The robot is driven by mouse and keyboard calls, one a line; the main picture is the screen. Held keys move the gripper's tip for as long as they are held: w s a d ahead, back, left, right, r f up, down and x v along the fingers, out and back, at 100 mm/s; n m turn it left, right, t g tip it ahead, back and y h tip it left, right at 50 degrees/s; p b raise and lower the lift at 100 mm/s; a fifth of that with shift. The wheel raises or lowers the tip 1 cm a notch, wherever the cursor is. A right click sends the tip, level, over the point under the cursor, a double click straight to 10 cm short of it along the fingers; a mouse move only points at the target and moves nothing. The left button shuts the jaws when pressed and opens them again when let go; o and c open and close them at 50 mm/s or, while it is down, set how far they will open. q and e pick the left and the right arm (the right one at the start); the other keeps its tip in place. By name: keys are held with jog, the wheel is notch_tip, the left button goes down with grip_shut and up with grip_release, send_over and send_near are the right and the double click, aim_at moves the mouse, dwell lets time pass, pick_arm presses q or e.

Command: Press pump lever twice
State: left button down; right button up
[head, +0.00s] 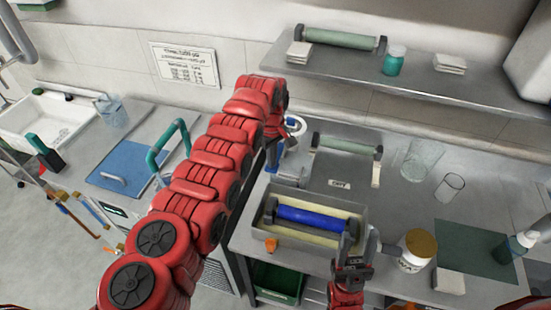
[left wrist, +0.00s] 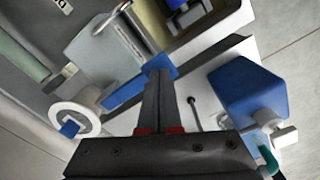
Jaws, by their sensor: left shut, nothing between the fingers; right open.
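The pump device (head: 293,128), white and blue with a round ring, stands at the back left of the steel bench, partly hidden by my left arm. In the left wrist view, a blue bar (left wrist: 122,96), which looks like the pump lever, runs from a white ring (left wrist: 72,121) to my fingertips. My left gripper (left wrist: 158,72) is shut and empty, its tips at the bar's end; I cannot tell if they touch.
A white jar with a yellow lid (head: 417,250) stands right of my right gripper. Glass beakers (head: 420,160), a green mat (head: 460,245) and a green roller (head: 346,145) are on the bench. A shelf (head: 440,85) overhangs the back.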

pick_arm(q)
jog(key=shift+f+b, duration=0.8)
jog(key=shift+f, duration=0.45)
jog(key=shift+r, duration=0.15)
jog(key=shift+r+p, duration=0.6)
jog(key=shift+r, duration=1.2)
notch_tip(320, 180, up, 6)
